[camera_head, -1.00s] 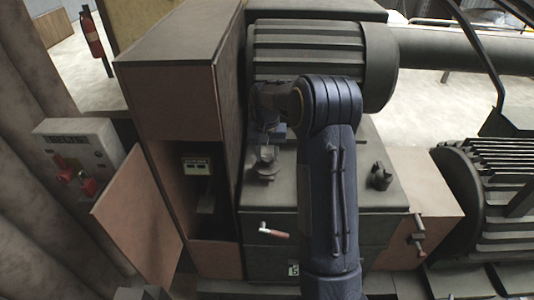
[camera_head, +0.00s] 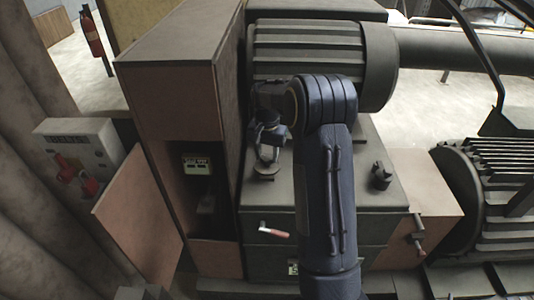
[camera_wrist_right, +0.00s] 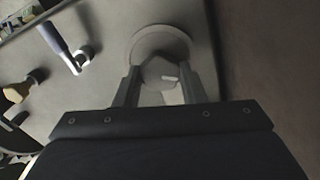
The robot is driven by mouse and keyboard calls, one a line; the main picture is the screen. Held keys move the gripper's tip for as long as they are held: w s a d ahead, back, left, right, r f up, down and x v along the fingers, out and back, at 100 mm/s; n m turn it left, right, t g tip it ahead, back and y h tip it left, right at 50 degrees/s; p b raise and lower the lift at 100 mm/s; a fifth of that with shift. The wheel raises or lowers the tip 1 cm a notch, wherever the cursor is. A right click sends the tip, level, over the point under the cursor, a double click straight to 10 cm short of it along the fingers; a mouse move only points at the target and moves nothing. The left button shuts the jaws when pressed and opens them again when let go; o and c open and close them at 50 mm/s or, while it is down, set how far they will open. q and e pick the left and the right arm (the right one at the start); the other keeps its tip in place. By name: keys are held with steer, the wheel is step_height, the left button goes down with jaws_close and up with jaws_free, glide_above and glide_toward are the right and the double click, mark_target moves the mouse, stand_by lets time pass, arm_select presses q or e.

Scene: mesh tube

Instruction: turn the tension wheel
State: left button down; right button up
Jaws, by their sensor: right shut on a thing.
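The tension wheel (camera_head: 264,174) is a small grey round knob on top of the dark machine box, in the head view. In the right wrist view it is a pale grey knob (camera_wrist_right: 160,74) in front of a round disc. My right gripper (camera_head: 268,154) reaches down to it from above. In the right wrist view the two fingers of my right gripper (camera_wrist_right: 158,88) stand on either side of the knob, shut on it. The gripper partly hides the wheel in the head view. My left gripper is not in view.
A second dark knob (camera_head: 381,177) stands at the right of the box top. A red-tipped crank (camera_head: 274,230) is on its front. A tall cabinet (camera_head: 185,105) rises close on the left, a ribbed motor (camera_head: 305,52) behind. A ribbed unit (camera_head: 490,215) is at right.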

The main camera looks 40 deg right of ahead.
mark_target(267, 158)
steer(key=o, duration=1)
step_height(267, 158, up, 8)
steer(key=shift+f+b, duration=0.2)
steer(key=shift+b, duration=0.25)
steer(key=shift+r, duration=0.15)
steer(key=shift+s+a+r, duration=0.1)
steer(key=shift+s, duration=0.05)
steer(key=s+a+r+n+t+y, duration=0.2)
steer(key=s+a+n, duration=0.1)
steer(key=s+a, duration=0.6)
steer(key=s+a+r+n+t+y, duration=0.1)
steer(key=s+a+r+n+t, duration=0.2)
steer(key=s+a, duration=0.55)
steer(key=s+a+f+n, duration=0.3)
steer(key=s+a+f, duration=0.1)
steer(key=s, duration=0.5)
steer(key=shift+f+t+y, duration=0.25)
steer(key=shift+t+y, duration=0.05)
steer(key=shift+y, duration=0.1)
